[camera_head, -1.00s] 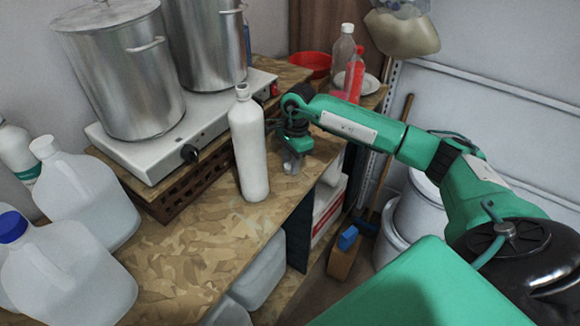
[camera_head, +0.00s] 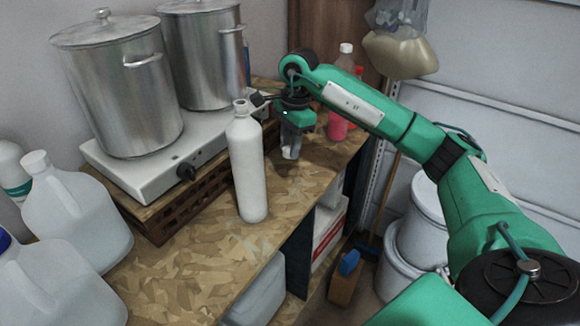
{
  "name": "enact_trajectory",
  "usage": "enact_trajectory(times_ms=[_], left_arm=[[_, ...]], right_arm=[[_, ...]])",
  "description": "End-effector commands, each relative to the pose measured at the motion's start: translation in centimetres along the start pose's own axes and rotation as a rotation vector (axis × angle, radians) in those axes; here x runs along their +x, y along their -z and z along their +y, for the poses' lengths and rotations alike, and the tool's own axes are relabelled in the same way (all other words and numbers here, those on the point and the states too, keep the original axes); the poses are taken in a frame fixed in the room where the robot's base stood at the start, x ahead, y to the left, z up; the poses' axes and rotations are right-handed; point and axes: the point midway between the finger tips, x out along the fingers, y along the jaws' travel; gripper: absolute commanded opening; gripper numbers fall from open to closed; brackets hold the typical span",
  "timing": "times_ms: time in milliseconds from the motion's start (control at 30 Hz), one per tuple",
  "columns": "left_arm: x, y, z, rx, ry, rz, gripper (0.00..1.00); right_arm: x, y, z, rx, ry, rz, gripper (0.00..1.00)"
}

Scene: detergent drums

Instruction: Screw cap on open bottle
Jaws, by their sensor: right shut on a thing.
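A white bottle (camera_head: 248,172) stands upright on the wooden worktop. Its narrow neck (camera_head: 240,106) shows no clear cap on top. My right gripper (camera_head: 289,153) points down just right of the bottle and a little beyond it, above the worktop, apart from the bottle body. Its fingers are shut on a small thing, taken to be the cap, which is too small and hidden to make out. My left gripper is not in view.
A white hot plate (camera_head: 150,182) with two steel pots (camera_head: 115,90) stands behind the bottle. Translucent jugs (camera_head: 75,220) crowd the left. A pink bottle (camera_head: 338,125) stands behind my right arm. Worktop in front of the bottle is clear; its edge drops off at right.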

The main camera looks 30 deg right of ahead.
Motion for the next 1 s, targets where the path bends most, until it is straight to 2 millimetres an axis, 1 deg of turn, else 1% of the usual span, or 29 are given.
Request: enact_trajectory(times_ms=[33,100,200,300,400,600,1000], left_arm=[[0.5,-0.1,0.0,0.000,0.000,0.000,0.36],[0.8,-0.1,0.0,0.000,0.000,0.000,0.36],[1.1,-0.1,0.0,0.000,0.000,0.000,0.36],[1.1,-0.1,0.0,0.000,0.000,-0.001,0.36],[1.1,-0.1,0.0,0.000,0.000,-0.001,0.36],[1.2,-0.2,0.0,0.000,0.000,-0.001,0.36],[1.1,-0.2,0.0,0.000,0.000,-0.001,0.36]], right_arm=[[-1.1,-0.2,-0.1,-0.001,0.005,-0.001,0.09],[-2.7,-0.4,-0.1,0.000,0.005,-0.001,0.09],[-4.6,-0.6,-0.1,0.000,0.004,0.000,0.09],[-5.9,-0.7,-0.1,0.000,0.001,0.000,0.09],[-6.7,-0.8,0.0,0.001,0.002,0.000,0.09],[-7.4,-0.9,0.0,0.001,0.000,-0.001,0.09],[-7.4,-0.9,0.0,0.001,0.000,0.000,0.09]])
